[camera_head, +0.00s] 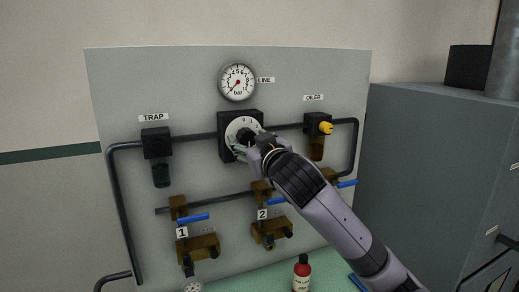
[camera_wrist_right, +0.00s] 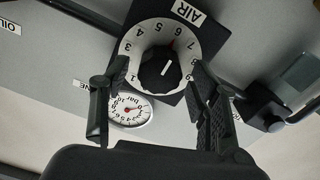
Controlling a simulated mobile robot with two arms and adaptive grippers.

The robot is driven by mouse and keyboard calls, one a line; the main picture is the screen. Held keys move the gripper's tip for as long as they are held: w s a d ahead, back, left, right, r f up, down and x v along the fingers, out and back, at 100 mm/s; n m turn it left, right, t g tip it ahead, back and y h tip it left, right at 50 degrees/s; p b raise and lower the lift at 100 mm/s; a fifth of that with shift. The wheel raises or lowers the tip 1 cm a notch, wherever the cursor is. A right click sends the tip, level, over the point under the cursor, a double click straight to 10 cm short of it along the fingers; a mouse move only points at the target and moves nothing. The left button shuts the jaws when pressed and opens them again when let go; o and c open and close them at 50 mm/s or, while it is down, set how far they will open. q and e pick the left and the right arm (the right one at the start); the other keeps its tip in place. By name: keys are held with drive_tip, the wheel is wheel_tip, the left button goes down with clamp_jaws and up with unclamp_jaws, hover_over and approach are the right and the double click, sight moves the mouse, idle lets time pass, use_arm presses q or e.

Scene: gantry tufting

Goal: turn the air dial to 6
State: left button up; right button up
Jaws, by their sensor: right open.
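The air dial (camera_head: 241,131) is a white numbered face on a black square block, mid panel, partly hidden by my right gripper in the head view. In the right wrist view the dial face (camera_wrist_right: 147,37) shows numbers around a black knob (camera_wrist_right: 158,74). A short white line on the knob slants toward the upper right, roughly toward the 6 side; the exact reading is unclear. My right gripper (camera_wrist_right: 158,82) is open, with one finger on each side of the knob; I cannot tell whether they touch it. It also shows in the head view (camera_head: 241,147). My left gripper is not in view.
A round bar gauge (camera_head: 238,82) sits above the dial. The trap (camera_head: 156,143) is to the left, the oiler with a yellow knob (camera_head: 326,128) to the right. Blue-handled valves (camera_head: 193,218) are below. A grey cabinet (camera_head: 430,170) stands right.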

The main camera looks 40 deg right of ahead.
drive_tip(key=v, duration=1)
drive_tip(key=shift+s, duration=0.3)
